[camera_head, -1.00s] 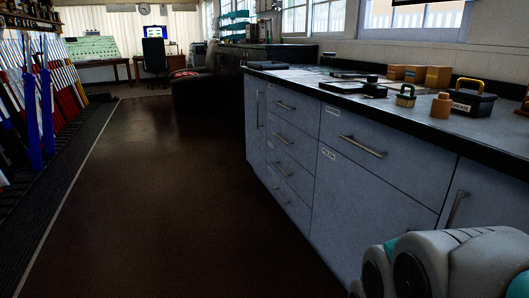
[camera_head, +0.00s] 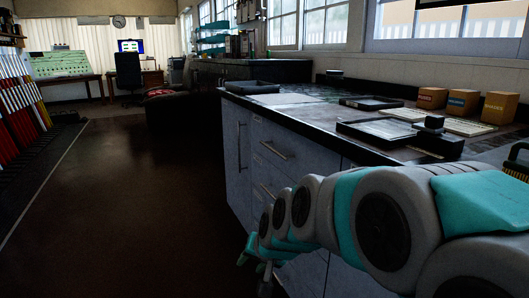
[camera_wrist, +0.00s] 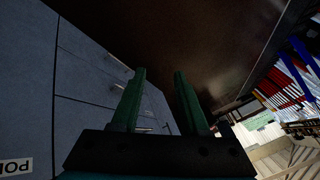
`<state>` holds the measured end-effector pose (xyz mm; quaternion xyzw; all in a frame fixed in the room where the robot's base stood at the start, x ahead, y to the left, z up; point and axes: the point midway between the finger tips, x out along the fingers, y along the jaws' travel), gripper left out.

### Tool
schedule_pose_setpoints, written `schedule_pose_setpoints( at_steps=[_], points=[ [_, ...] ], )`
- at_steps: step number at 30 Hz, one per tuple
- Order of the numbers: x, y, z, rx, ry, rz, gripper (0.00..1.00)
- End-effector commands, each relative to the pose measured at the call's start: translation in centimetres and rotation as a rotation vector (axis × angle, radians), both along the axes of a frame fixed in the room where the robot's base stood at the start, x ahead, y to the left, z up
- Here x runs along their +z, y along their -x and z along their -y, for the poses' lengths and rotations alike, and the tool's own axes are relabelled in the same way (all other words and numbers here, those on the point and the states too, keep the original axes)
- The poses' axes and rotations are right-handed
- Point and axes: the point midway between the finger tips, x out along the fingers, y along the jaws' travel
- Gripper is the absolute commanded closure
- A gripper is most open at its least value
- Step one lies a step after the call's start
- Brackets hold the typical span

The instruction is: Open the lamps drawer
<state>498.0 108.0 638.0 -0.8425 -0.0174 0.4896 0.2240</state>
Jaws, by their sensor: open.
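A grey-blue cabinet with a stack of drawers (camera_head: 290,137) runs along the right under a dark worktop. The top drawer has a bar handle (camera_head: 273,150), and another handle (camera_head: 268,192) is below it. Both drawers look shut. Their small labels are too blurred to read, so I cannot tell which is the lamps drawer. My gripper (camera_wrist: 160,75) is open and empty in the wrist view, with drawer fronts and a handle beyond its fingers. In the head view, my gripper (camera_head: 256,255) is low beside the cabinet front, and my arm hides the lower drawers.
On the worktop are black trays (camera_head: 371,103) and several small boxes (camera_head: 463,103). Open floor (camera_head: 120,200) lies to the left, with a lever row (camera_head: 22,110) beyond.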

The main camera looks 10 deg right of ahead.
Motion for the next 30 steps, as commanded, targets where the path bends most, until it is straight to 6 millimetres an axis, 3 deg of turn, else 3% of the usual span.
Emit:
schedule_pose_setpoints(
  at_steps=[1,3,6,9,13,15,19,24,30],
  points=[
    [0.8,-3.8,-1.2,-0.054,-0.054,0.071,0.55],
    [2.8,-9.0,-2.2,-0.147,-0.137,0.188,0.55],
    [5.2,-15.5,-2.7,-0.289,-0.254,0.336,0.55],
    [7.6,-21.2,-2.1,-0.442,-0.366,0.486,0.55],
    [9.7,-26.9,-0.2,-0.645,-0.493,0.675,0.55],
    [10.5,-29.0,1.3,-0.749,-0.549,0.774,0.55],
    [11.2,-31.1,4.1,-0.910,-0.624,0.935,0.55],
    [11.4,-31.6,6.4,-1.030,-0.667,1.069,0.55],
    [11.7,-32.0,7.5,-1.069,-0.678,1.119,0.55]
  ],
)
